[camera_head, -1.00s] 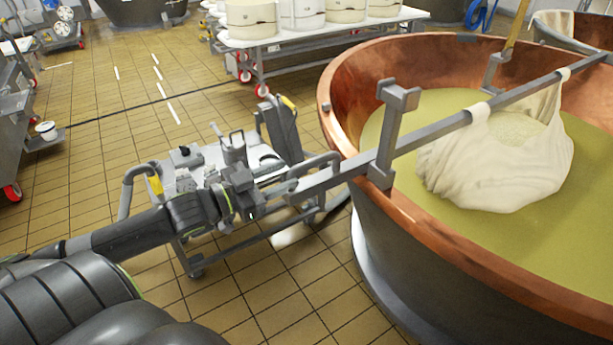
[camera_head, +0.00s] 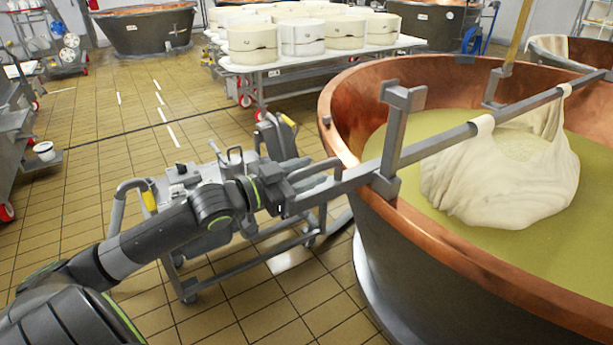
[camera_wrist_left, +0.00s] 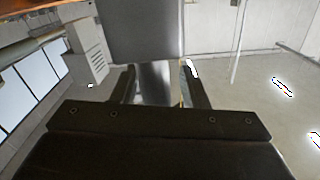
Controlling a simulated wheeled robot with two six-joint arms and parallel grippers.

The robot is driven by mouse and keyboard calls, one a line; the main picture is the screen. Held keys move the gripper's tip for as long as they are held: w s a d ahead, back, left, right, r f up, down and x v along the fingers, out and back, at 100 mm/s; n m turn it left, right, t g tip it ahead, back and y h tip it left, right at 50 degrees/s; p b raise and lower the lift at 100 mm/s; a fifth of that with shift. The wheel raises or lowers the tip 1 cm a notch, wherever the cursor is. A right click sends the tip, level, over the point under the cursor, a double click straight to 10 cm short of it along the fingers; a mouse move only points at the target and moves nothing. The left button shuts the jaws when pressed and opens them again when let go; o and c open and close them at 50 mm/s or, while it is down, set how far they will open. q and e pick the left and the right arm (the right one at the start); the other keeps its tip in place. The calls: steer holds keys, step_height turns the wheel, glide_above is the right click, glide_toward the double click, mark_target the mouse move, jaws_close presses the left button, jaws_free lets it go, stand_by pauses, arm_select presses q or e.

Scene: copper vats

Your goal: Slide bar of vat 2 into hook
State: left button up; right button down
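The copper vat (camera_head: 345,105) stands at the right, holding yellow-green liquid. A grey metal bar (camera_head: 440,140) crosses above it, and a white cloth bundle (camera_head: 500,180) hangs from the bar into the liquid. An upright grey hook bracket (camera_head: 396,130) stands at the near-left rim, where the bar passes its foot. I cannot tell how deeply the bar sits there. The bar's left end juts out past the rim. My left gripper (camera_head: 285,190) is at that end. My right gripper is not in view.
A grey wheeled cart (camera_head: 190,240) stands behind my left arm, close to the vat. A table with white round moulds (camera_head: 302,40) stands at the back.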

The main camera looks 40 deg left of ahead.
arm_select(q)
steer(key=shift+c, duration=0.3)
steer(key=shift+d, duration=0.1)
jaws_close()
steer(key=shift+w+r, duration=0.1)
